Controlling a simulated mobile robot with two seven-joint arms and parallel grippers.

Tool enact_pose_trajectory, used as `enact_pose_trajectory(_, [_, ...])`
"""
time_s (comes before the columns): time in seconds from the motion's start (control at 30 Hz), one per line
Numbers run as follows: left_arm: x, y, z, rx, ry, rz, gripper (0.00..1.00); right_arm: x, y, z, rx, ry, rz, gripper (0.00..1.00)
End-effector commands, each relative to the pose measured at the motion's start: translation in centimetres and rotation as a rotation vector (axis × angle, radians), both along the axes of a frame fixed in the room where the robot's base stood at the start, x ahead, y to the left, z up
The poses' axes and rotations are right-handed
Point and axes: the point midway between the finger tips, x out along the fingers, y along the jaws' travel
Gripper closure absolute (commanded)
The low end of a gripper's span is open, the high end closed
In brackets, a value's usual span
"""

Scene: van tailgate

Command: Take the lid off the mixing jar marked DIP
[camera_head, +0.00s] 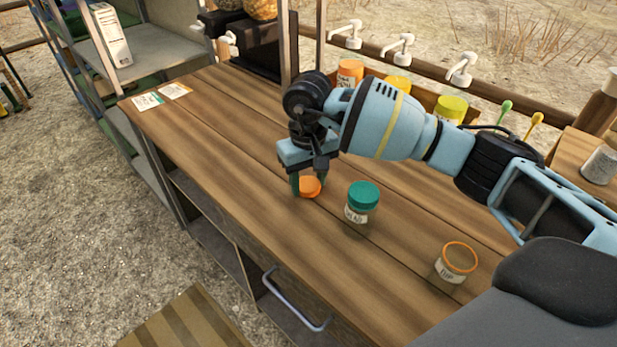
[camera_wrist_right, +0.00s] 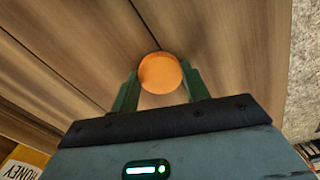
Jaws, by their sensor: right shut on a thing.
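The mixing jar marked DIP (camera_head: 456,263) stands upright on the wooden worktop at the lower right. Its top is uncovered, with an orange rim around the opening. My right gripper (camera_head: 309,184) is shut on a round orange lid (camera_head: 310,187), well to the left of the jar and low at the worktop. In the right wrist view the lid (camera_wrist_right: 160,73) sits between the two green fingers of the right gripper (camera_wrist_right: 160,85). I cannot tell whether the lid touches the wood. My left gripper is not in view.
A jar with a teal lid (camera_head: 362,201) stands between the orange lid and the DIP jar. Several colour-lidded jars stand in a box at the back edge. The worktop's left half (camera_head: 215,125) is mostly clear.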

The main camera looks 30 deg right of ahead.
Motion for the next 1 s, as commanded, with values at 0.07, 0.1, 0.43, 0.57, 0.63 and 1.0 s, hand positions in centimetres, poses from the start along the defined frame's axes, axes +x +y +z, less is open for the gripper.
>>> enact_pose_trajectory(0.07, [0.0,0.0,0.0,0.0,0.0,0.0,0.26,0.0,0.0,0.0,0.0,-0.002,0.0,0.81])
enact_pose_trajectory(0.1, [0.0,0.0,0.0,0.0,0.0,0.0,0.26,0.0,0.0,0.0,0.0,-0.002,0.0,0.81])
enact_pose_trajectory(0.43, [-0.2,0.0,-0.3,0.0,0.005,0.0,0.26,0.0,0.0,-0.3,0.0,-0.001,0.0,0.45])
enact_pose_trajectory(0.57, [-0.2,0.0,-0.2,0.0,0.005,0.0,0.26,0.0,0.0,-0.3,0.0,-0.001,-0.001,0.32])
enact_pose_trajectory(0.63, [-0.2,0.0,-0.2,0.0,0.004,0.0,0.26,0.0,0.0,-0.3,0.0,-0.001,-0.001,0.32])
enact_pose_trajectory(1.0, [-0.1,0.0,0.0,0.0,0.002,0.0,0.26,0.1,0.0,1.3,0.0,-0.005,-0.001,0.32])
